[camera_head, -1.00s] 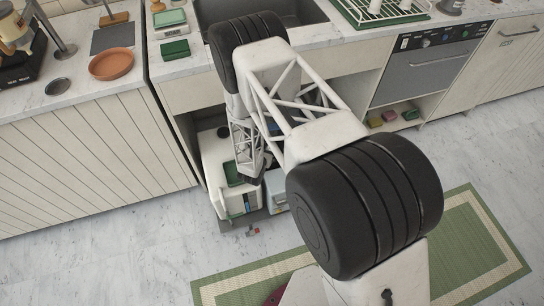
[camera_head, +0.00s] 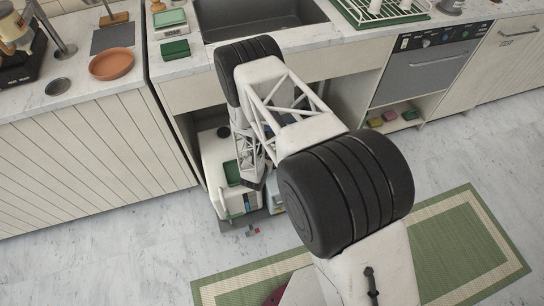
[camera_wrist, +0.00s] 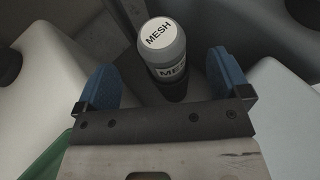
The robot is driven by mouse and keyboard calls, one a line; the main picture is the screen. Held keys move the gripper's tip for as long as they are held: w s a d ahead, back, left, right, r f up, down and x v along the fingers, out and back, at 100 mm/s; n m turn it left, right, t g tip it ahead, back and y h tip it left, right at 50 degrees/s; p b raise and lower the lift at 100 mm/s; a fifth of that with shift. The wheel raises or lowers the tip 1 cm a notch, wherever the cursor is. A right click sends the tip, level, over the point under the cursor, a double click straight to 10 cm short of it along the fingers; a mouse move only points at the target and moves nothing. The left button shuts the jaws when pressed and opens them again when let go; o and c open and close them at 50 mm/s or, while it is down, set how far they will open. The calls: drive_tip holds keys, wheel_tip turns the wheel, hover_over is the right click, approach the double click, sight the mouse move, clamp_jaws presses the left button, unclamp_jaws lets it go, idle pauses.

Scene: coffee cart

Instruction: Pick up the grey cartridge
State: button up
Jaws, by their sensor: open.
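The grey cartridge (camera_wrist: 170,63) stands upright in the wrist view, with a white top and side label reading "MESH". Its lower part is dark. My gripper (camera_wrist: 163,72) is open, with one blue finger on the left of the cartridge and the other on the right. There is a visible gap on each side, and the jaws are not closed on it. In the head view my arm reaches down into the open space under the sink, and the cartridge and fingertips are hidden there.
White rounded bodies stand close on both sides in the wrist view (camera_wrist: 285,125). In the head view a white machine (camera_head: 222,180) stands in the cabinet opening, below the counter edge and the sink (camera_head: 262,14). A green mat (camera_head: 450,245) lies on the floor.

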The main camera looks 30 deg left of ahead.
drive_tip(key=shift+w, duration=0.1)
drive_tip(key=shift+x, duration=3.05)
drive_tip(key=c, duration=1.5)
drive_tip(key=shift+r, duration=0.2)
drive_tip(key=shift+r, duration=4.8)
